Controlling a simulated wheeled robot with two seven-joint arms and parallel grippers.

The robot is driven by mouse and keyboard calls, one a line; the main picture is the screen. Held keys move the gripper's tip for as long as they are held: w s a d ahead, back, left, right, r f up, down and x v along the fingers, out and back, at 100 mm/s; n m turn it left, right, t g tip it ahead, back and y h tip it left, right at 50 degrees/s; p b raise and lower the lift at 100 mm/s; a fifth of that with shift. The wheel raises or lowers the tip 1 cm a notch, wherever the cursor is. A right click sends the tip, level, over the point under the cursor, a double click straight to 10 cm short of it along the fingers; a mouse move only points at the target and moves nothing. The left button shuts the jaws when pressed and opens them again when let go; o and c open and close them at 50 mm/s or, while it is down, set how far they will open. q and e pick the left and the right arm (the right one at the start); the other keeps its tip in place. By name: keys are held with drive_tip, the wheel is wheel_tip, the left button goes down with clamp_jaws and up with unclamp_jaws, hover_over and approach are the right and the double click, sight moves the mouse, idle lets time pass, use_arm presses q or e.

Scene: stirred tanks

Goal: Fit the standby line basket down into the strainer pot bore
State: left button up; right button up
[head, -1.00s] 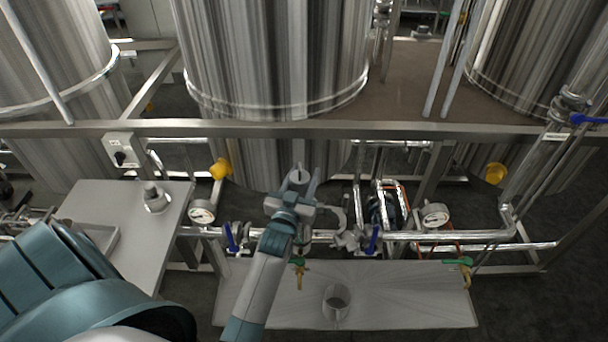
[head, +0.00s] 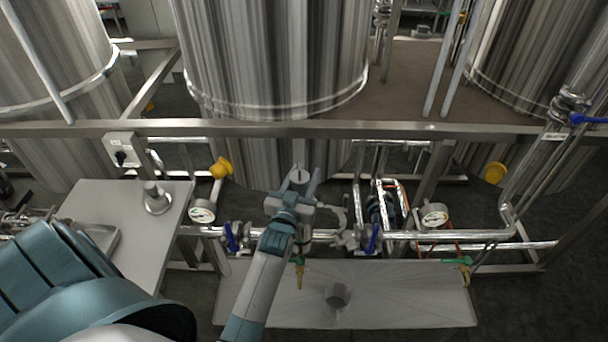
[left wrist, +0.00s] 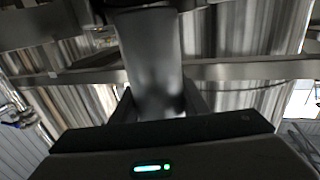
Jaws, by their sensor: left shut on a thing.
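My left gripper (head: 299,190) comes up from the bottom middle of the head view, in front of the pipe run. It is shut on a grey cylinder, which I take for the basket (head: 300,176), with its round end facing up between the fingers. In the left wrist view the basket (left wrist: 150,65) is a smooth grey cylinder between the two dark fingers. I cannot make out the strainer pot bore for certain; the gripper and forearm cover part of the pipework there. My right gripper is not in view.
A curved metal clamp (head: 340,216) is close right of the gripper. Blue-handled valves (head: 373,239) and gauges (head: 434,215) line the pipe. A low tray (head: 420,300) bears a grey cylinder (head: 337,296). A left table (head: 118,225) bears a knobbed metal part (head: 155,198). A frame rail (head: 290,129) crosses behind.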

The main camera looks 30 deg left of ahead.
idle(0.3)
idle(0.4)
use_arm(q)
drive_tip(key=shift+f, duration=0.45)
idle(0.4)
drive_tip(key=shift+f+b, duration=0.85)
drive_tip(key=shift+f, duration=0.1)
drive_tip(key=shift+f+b, duration=0.7)
drive_tip(key=shift+f, duration=0.3)
drive_tip(key=shift+f+b, duration=0.95)
drive_tip(key=shift+f, duration=0.45)
drive_tip(key=shift+r, duration=0.1)
drive_tip(key=shift+r+p, duration=0.9)
drive_tip(key=shift+p, duration=0.1)
drive_tip(key=shift+r+p, duration=2.25)
drive_tip(key=shift+r, duration=0.15)
